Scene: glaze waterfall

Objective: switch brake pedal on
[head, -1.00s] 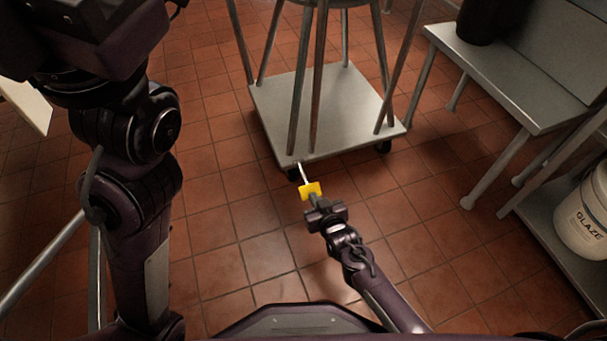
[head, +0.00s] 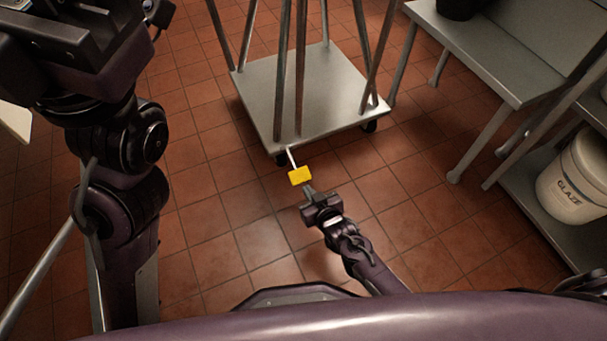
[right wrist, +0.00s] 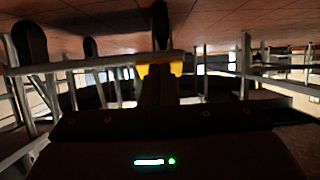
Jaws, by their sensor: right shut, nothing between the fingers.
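The brake pedal (head: 300,175) is a small yellow plate on a thin light rod. The rod comes from the near edge of the wheeled grey cart (head: 345,112). My right gripper (head: 308,188) is shut and empty, its fingertips just on the near side of the pedal. In the head view I cannot tell whether they touch it. In the right wrist view, yellow parts of the pedal (right wrist: 176,68) show behind the dark shut fingers (right wrist: 158,85), which hide its middle.
Several metal legs rise from the cart platform, which has black casters (head: 370,126). A grey bench (head: 500,65) stands at the upper right. A white glaze bucket (head: 572,185) sits on a low shelf at the right. Tiled floor around the pedal is clear.

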